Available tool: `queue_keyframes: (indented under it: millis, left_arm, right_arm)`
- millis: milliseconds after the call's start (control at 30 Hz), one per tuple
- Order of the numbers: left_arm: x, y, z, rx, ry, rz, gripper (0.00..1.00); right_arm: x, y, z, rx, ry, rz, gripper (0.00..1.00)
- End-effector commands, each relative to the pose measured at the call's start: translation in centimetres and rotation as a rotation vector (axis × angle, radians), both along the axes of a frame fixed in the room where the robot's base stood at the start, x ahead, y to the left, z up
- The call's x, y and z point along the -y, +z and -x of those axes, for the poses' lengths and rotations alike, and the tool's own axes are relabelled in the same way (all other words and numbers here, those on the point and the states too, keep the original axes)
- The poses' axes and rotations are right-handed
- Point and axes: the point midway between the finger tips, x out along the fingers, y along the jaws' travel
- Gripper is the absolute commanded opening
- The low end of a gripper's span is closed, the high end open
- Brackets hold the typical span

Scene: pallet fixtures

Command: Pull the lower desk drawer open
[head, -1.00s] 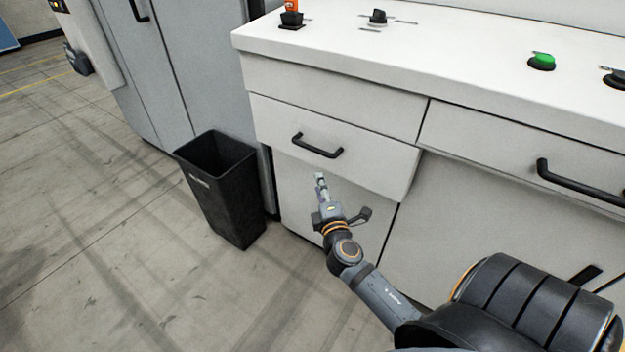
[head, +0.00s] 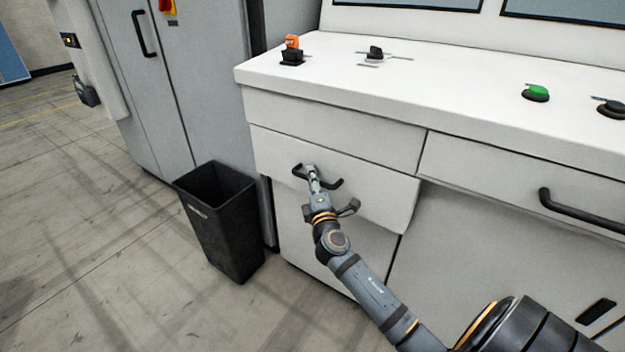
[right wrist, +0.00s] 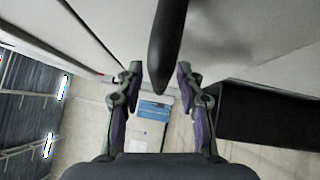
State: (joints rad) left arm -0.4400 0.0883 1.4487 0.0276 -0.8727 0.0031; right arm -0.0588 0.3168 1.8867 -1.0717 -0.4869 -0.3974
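The lower drawer (head: 375,197) is a white front below a narrower upper panel, and its front stands slightly proud of the cabinet panel beneath it. Its black bar handle (head: 335,184) is partly hidden behind my right gripper (head: 312,172). In the right wrist view, the dark handle (right wrist: 167,50) reaches in between the two fingertips of my right gripper (right wrist: 160,75). The fingers are apart, with a gap visible on the left side of the handle and a smaller one on the right. My left gripper is not in view.
A black waste bin (head: 222,225) stands on the floor left of the desk. A grey cabinet (head: 180,90) is behind it. The white desktop (head: 450,90) carries an orange switch (head: 292,50) and a green button (head: 537,92). Another drawer handle (head: 580,208) is at right.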

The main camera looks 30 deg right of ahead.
Motion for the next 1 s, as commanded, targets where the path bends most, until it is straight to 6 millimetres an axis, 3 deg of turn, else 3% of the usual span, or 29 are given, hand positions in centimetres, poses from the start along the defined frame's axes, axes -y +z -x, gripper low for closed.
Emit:
queue_keyframes:
  millis: [267,533,1000]
  left_arm:
    - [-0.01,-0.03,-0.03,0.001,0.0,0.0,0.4]
    - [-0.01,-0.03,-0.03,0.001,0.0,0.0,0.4]
    - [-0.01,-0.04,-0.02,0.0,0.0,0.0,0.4]
  right_arm:
    - [0.05,0.01,-0.15,0.0,0.0,0.0,0.36]
    - [0.05,-0.01,-0.13,0.0,0.0,0.0,0.0]
    - [0.04,-0.07,-0.11,-0.001,0.0,-0.001,0.0]
